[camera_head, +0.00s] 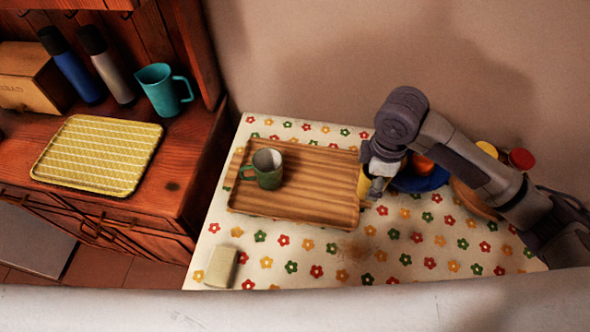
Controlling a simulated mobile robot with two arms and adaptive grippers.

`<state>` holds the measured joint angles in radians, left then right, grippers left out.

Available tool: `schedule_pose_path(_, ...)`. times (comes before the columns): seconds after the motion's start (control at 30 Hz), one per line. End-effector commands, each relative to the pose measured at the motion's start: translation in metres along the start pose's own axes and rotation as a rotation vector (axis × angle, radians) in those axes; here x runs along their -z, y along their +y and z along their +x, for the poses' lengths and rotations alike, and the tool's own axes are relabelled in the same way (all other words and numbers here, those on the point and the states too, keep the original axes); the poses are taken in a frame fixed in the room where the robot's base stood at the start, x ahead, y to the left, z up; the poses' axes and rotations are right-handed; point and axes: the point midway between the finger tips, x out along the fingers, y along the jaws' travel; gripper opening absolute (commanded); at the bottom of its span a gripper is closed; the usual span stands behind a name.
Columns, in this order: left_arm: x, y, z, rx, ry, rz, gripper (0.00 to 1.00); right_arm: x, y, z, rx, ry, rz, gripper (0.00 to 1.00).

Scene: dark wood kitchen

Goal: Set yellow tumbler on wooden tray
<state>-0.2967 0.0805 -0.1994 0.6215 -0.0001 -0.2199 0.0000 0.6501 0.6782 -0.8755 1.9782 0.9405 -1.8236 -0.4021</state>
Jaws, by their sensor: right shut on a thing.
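The wooden tray (300,205) lies on the flowered tablecloth, with a green mug (265,172) standing on its left part. My right gripper (376,184) is at the tray's right edge, shut on the yellow tumbler (362,184). The tumbler is mostly hidden by the gripper, and I cannot tell whether it touches the tray or the cloth. My left gripper is not in view.
A blue bowl (425,183) with orange fruit (422,163) sits behind my right arm. Jars with yellow (487,149) and red (521,158) lids stand further right. A pale block (221,267) lies front left. The tray's middle is clear.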

Motion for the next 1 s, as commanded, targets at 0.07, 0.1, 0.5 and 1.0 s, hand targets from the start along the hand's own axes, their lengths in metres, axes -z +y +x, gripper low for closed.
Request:
schedule_pose_path(0.07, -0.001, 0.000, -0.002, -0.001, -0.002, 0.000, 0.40, 0.014, 0.007, 0.007, 0.002, 0.004, -0.002, 0.34)
schedule_pose_path(0.1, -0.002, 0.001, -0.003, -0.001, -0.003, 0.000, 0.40, 0.022, 0.012, 0.012, 0.002, 0.003, -0.002, 0.34)
schedule_pose_path(0.5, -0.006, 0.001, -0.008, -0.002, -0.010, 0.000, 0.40, 0.088, 0.053, 0.060, 0.001, 0.001, -0.001, 0.34)
schedule_pose_path(1.0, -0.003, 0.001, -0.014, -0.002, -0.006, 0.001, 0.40, 0.093, 0.057, 0.105, -0.002, 0.000, -0.002, 0.33)
